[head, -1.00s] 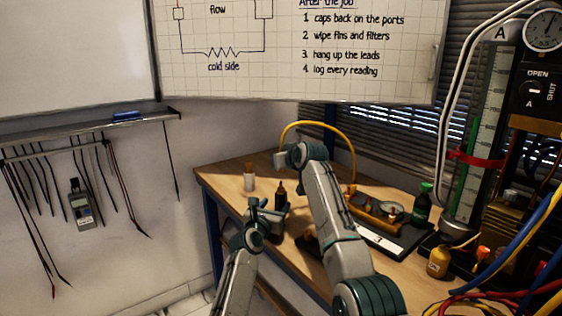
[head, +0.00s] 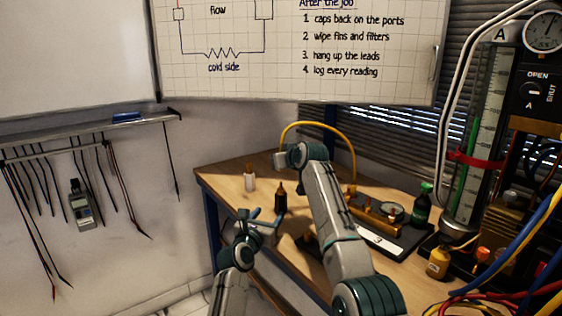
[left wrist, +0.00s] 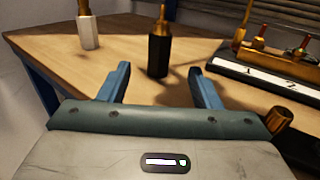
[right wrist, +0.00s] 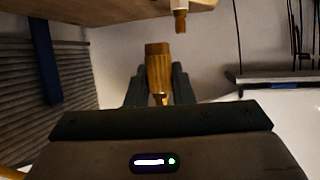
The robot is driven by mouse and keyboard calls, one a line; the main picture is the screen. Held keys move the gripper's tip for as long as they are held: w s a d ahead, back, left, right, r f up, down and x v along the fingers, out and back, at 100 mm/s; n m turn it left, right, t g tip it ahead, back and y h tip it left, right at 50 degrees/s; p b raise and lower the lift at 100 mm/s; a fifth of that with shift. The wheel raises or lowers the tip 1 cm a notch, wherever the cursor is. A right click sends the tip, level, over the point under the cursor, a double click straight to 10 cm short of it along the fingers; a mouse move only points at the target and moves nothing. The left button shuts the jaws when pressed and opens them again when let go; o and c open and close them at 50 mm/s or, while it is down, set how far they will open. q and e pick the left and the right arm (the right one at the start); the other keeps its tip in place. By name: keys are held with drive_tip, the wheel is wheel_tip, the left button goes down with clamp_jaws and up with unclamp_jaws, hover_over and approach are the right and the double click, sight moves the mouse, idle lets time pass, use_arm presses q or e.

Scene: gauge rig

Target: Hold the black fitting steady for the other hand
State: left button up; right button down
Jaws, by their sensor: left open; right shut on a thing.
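The black fitting (head: 280,199) stands upright on the bench with a brass top. In the left wrist view the fitting (left wrist: 158,54) stands just ahead, between the lines of my left gripper's blue fingers. My left gripper (left wrist: 160,74) is open and empty, with clear bench between it and the fitting. It also shows in the head view (head: 263,217), low in front of the fitting. My right gripper (right wrist: 159,82) is shut on a brass piece (right wrist: 158,66).
A white fitting with a brass top (head: 249,180) stands further left on the bench (head: 222,180). A yellow hose (head: 350,145) arches behind.

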drive_tip(key=shift+r+p, duration=4.3)
drive_tip(key=shift+r, duration=0.3)
drive_tip(key=shift+f, duration=0.1)
